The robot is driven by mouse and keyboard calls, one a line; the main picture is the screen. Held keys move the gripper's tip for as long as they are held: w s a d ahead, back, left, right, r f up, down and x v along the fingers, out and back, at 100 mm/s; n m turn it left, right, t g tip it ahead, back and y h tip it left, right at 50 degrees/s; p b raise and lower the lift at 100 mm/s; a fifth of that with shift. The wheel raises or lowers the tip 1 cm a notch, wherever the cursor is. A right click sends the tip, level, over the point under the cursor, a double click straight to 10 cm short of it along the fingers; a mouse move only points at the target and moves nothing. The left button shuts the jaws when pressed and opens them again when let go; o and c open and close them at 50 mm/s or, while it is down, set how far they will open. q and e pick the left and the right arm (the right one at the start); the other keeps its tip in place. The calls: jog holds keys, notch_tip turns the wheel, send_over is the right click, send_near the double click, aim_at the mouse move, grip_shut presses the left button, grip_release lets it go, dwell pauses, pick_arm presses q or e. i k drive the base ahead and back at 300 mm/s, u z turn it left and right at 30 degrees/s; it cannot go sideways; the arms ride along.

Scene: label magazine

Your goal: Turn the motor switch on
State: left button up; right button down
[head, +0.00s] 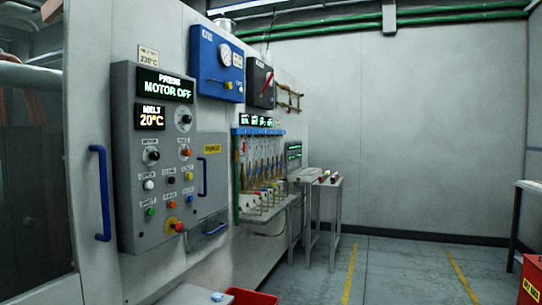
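A grey control panel (126,190) is on the machine wall at the left. Its upper display (166,87) reads "PRESS MOTOR OFF" in green. A smaller display (150,117) reads "MELT 20°C". Below are a black rotary knob (151,156) and an orange-red knob (186,152). Under them are several buttons, including a white one (149,185) and a green one (151,211). A red knob on a yellow base (177,226) is at the bottom. The small labels are too blurred to read, so I cannot tell which control is the motor switch. Neither gripper shows.
Blue handles (101,192) stick out left of the panel and on its right side (203,177). A blue gauge box (217,65) hangs above right. A red bin (252,297) stands low in front. Open floor (400,275) lies to the right.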

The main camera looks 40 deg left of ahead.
aim_at(154, 156)
jog(key=u, duration=0.05)
jog(key=i, duration=2.15)
jog(key=u, duration=1.6)
jog(key=i, duration=0.9)
jog(key=u, duration=0.75)
